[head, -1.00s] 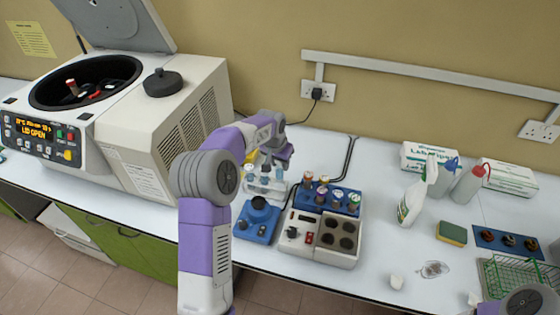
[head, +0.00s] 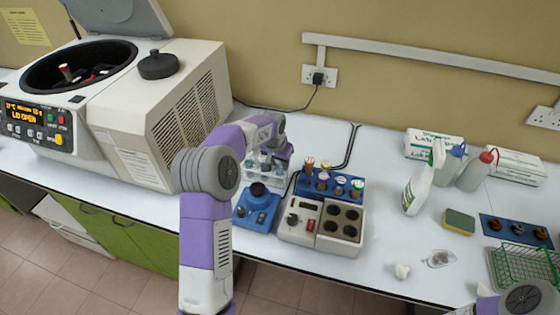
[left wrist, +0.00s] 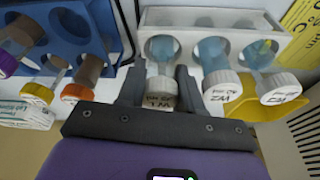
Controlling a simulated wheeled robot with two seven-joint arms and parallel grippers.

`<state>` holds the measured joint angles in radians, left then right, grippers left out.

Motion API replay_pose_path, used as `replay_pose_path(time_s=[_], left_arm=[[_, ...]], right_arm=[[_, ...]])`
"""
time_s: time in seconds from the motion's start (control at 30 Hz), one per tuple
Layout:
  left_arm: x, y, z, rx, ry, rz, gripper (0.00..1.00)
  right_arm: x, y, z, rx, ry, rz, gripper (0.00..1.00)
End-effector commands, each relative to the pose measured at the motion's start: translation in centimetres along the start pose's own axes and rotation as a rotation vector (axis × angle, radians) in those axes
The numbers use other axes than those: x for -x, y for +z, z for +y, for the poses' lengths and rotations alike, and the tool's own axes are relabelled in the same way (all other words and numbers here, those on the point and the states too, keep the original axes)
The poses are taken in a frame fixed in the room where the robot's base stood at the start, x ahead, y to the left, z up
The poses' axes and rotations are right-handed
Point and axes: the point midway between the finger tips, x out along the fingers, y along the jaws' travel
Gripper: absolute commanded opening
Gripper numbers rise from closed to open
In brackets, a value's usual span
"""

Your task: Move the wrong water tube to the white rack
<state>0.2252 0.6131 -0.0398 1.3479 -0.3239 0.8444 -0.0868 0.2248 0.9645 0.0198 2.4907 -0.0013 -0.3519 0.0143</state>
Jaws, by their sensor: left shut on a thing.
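The white rack (left wrist: 205,18) holds water tubes with white caps and bluish liquid. My left gripper (left wrist: 160,88) is shut on the water tube marked W1 (left wrist: 162,95), in the rack's left hole in the left wrist view. The tube W2 (left wrist: 221,88) and another white-capped tube (left wrist: 280,88) stand in the holes to its right. In the head view the left gripper (head: 277,155) is over the white rack (head: 262,178), partly hiding it. Which tube is the wrong one is not clear. My right gripper is not in view.
A blue rack (head: 331,198) with several coloured-cap tubes stands close to the right, behind a heater block (head: 322,228). A blue device (head: 256,210) is in front of the white rack. The open centrifuge (head: 150,110) stands left.

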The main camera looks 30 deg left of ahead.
Motion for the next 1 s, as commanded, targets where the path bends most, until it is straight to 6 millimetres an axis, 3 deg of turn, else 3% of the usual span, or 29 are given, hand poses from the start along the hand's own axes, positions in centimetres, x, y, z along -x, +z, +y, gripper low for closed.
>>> replay_pose_path(time_s=[0.03, 0.23, 0.53, 0.8, 1.0], left_arm=[[0.0, 0.0, 0.0, 0.000, 0.000, 0.000, 0.37], [0.0, 0.0, 0.0, 0.000, 0.000, 0.000, 0.65], [0.6, 0.0, 0.0, 0.000, 0.000, 0.001, 0.65], [5.0, -0.1, 0.0, -0.001, -0.001, 0.003, 0.65], [7.2, 0.0, 0.0, -0.001, 0.000, 0.001, 0.65]], right_arm=[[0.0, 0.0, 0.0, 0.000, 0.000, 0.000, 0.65], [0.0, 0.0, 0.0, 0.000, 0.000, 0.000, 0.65], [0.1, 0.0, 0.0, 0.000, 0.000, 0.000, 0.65], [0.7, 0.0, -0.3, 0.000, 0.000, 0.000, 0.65], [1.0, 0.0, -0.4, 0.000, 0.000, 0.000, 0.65]])
